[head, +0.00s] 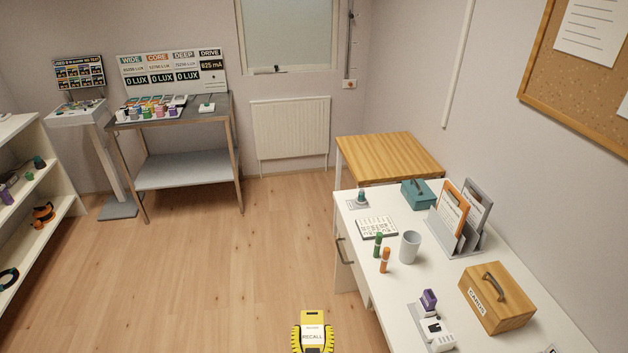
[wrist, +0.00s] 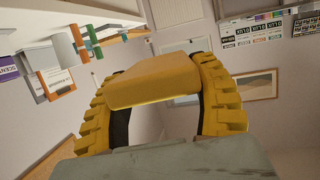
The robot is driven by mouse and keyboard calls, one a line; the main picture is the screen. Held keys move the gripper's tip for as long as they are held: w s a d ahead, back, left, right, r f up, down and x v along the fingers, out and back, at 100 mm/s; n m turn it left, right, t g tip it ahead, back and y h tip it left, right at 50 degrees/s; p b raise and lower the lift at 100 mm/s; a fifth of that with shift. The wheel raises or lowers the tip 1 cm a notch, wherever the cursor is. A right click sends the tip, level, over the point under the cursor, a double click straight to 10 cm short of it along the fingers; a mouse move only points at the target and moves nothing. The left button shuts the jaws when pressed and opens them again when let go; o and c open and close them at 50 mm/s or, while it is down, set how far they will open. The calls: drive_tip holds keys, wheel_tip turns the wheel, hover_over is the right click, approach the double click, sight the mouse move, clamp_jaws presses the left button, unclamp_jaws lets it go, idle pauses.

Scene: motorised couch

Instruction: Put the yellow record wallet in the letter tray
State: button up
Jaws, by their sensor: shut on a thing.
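The yellow record wallet (head: 313,317), with a white label reading RECALL, is at the bottom middle of the head view. My gripper (head: 313,340) is shut on it, with ridged yellow fingers on both sides. In the wrist view the wallet (wrist: 153,82) spans between the two fingers. It is held over the floor, left of the white desk in the picture. A grey slotted rack (head: 466,240) on the desk holds an orange and a grey board. I cannot tell whether this rack is the letter tray, and no other tray is clearly seen.
The white desk (head: 393,290) also carries a grey cup (head: 410,247), green and orange markers, a teal box (head: 418,194), a wooden box (head: 497,297) and a purple-and-white device. A wooden table (head: 390,152) stands behind. Shelves stand at left. The middle floor is clear.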

drive_tip(key=s+r+p, duration=0.3)
drive_tip(key=r+p, duration=0.9)
drive_tip(key=s+r+p, duration=0.4)
drive_tip(key=r+p, duration=0.7)
drive_tip(key=p, duration=0.1)
drive_tip(key=shift+d+r, duration=0.2)
drive_tip(key=shift+r, duration=0.2)
drive_tip(key=shift+f, duration=0.1)
drive_tip(key=w+d+f+m+g+h+b, duration=0.25)
drive_tip(key=d+f+m+h+b, duration=0.6)
drive_tip(key=d+f+b, duration=0.9)
drive_tip(key=s+d+f+m+g+h+b, duration=0.1)
drive_tip(key=s+f+m+g+h+b, duration=0.2)
drive_tip(key=b, duration=0.7)
drive_tip(key=s+d+f+m+g+h+b, duration=0.1)
drive_tip(key=s+f+m+g+h+b, duration=0.2)
drive_tip(key=s+g+b, duration=0.3)
drive_tip(key=shift+s+d+m+b, duration=0.2)
drive_tip(key=shift+s+m+b, duration=0.8)
drive_tip(key=shift+b, duration=1.5)
drive_tip(key=shift+s+f+n, duration=0.1)
drive_tip(key=shift+s+n, duration=0.05)
drive_tip(key=shift+n, duration=0.1)
